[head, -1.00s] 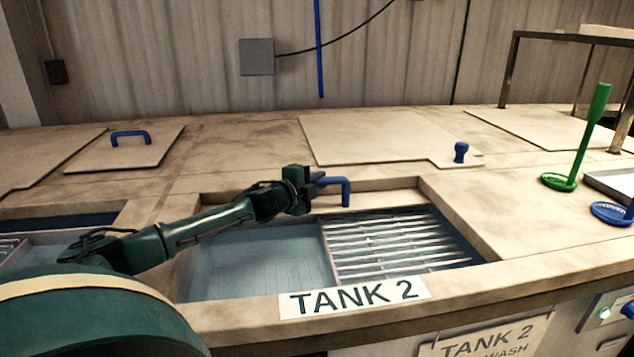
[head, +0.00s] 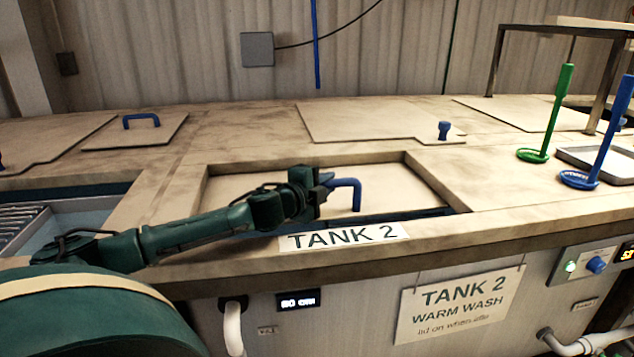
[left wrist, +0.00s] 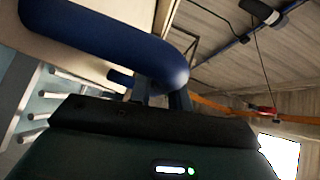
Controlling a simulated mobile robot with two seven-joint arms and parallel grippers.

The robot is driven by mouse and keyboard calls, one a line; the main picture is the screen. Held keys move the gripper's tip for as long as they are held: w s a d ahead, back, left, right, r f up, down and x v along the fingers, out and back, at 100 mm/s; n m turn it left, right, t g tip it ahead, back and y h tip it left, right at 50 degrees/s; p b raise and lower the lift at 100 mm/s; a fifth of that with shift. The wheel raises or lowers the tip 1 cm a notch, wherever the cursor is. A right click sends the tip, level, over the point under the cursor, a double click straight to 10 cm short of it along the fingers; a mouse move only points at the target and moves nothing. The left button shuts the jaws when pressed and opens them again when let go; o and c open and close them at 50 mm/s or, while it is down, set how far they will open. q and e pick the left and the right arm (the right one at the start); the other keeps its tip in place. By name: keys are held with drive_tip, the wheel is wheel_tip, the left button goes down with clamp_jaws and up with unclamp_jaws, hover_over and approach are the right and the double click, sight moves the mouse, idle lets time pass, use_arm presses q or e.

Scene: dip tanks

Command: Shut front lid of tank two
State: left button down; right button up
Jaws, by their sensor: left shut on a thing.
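The front lid (head: 400,186) of tank two is a pale, stained panel with a blue bar handle (head: 355,196). It covers most of the opening behind the TANK 2 label (head: 343,237). A dark gap shows along its front edge, widest in view toward the right. My left gripper (head: 326,186) is shut on the handle, which also shows large in the left wrist view (left wrist: 110,38). In that view, rack rods (left wrist: 36,118) show beside the lid. My arm hides the lid's left front part. My right gripper is not in view.
A green-handled tool (head: 557,110) and a blue-handled tool (head: 606,135) stand at the right. At the left is an open neighbouring tank (head: 75,225). A control panel (head: 590,265) sits on the front face.

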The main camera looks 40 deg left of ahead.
use_arm(q)
drive_tip(key=shift+s+d, duration=0.4)
drive_tip(key=shift+d, duration=0.1)
drive_tip(key=shift+s+d, duration=0.1)
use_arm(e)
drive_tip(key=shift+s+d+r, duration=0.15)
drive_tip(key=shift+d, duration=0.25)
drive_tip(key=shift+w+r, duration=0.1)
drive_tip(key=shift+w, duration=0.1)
use_arm(q)
drive_tip(key=c, duration=1.3)
unclamp_jaws()
drive_tip(key=shift+r, duration=0.1)
